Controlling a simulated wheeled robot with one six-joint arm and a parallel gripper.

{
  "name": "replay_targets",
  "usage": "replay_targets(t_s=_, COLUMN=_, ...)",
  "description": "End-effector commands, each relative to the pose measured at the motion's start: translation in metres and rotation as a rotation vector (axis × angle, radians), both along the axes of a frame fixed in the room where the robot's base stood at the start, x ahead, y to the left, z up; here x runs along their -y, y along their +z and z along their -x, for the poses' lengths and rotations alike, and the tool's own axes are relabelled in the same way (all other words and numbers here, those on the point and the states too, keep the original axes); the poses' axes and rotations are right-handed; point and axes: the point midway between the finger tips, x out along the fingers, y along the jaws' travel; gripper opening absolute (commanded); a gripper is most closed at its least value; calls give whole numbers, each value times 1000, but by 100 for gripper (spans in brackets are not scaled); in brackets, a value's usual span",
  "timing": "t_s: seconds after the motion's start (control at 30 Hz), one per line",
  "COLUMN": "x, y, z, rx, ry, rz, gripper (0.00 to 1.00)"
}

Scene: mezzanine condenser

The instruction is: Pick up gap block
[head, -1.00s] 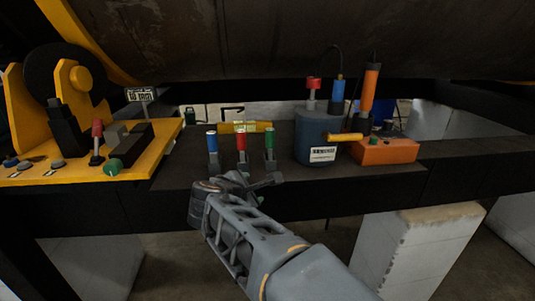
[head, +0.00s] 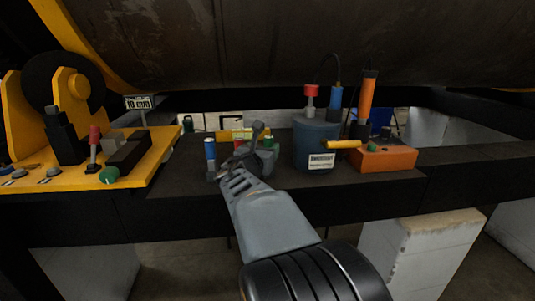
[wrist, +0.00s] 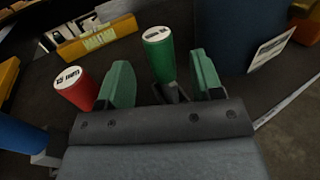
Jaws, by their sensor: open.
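Several colour-topped pieces stand in a row on the dark ledge. They are blue (head: 210,148), red (head: 239,143) and green (head: 269,143); which one is the gap block I cannot tell for sure. In the wrist view the green-topped piece (wrist: 158,55) shows between the two green fingers of my gripper (wrist: 160,72), apart from both. The red-topped piece (wrist: 76,88) is outside the left finger, and the blue one (wrist: 20,134) is at the lower left. Both red and green tops carry white labels too small to read surely. In the head view my open gripper (head: 243,150) partly hides the red and green pieces.
A yellow fixture (head: 160,150) with a "10 mm" sign (head: 138,103) stands at left. A blue-grey canister (head: 317,140) and an orange box (head: 385,158) stand at right. A yellow strip (wrist: 100,38) lies behind the pieces. The ledge's right end is clear.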

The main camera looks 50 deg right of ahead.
Motion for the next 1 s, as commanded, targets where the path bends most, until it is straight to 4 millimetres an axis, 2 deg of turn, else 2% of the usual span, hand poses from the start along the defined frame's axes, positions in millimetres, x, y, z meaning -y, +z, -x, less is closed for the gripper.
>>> replay_targets(t_s=0.17, x=8, y=1, z=-3, rx=0, ry=0, rz=0, gripper=60)
replay_targets(t_s=0.5, x=46, y=2, z=-20, rx=0, ry=0, rz=-2, gripper=60)
replay_targets(t_s=0.83, x=52, y=1, z=-22, rx=2, ry=2, rz=-1, gripper=60)
replay_targets(t_s=1.0, x=52, y=1, z=-22, rx=1, ry=1, rz=0, gripper=46)
